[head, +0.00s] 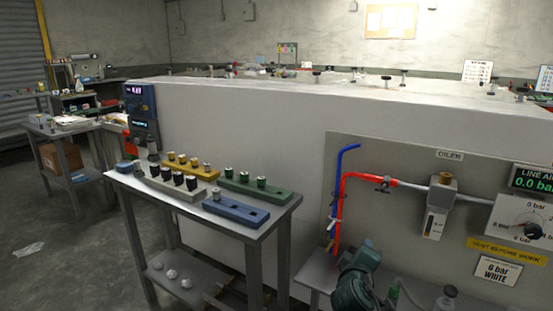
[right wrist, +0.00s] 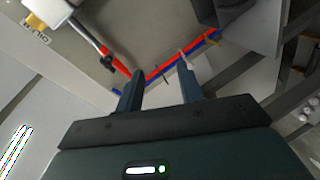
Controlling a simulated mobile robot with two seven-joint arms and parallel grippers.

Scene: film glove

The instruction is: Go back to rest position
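My right gripper (right wrist: 161,80) is open in the right wrist view, its two dark fingers apart with nothing seen held between them. Beyond the fingers run a red tube (right wrist: 168,66) and a blue tube (right wrist: 206,45). In the head view part of my dark green right arm (head: 360,281) shows at the bottom, below the red tube (head: 342,200) and blue tube (head: 335,182) on the grey panel (head: 400,150). Its fingers are not clear there. My left gripper is in neither view.
A small table (head: 281,208) at left centre bears yellow (head: 178,159), grey (head: 160,184), green (head: 240,188) and blue (head: 250,213) blocks with fittings. The panel carries an oiler (head: 437,212) and a gauge (head: 524,225). A long white partition (head: 230,115) stands behind. Floor at left is mostly clear.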

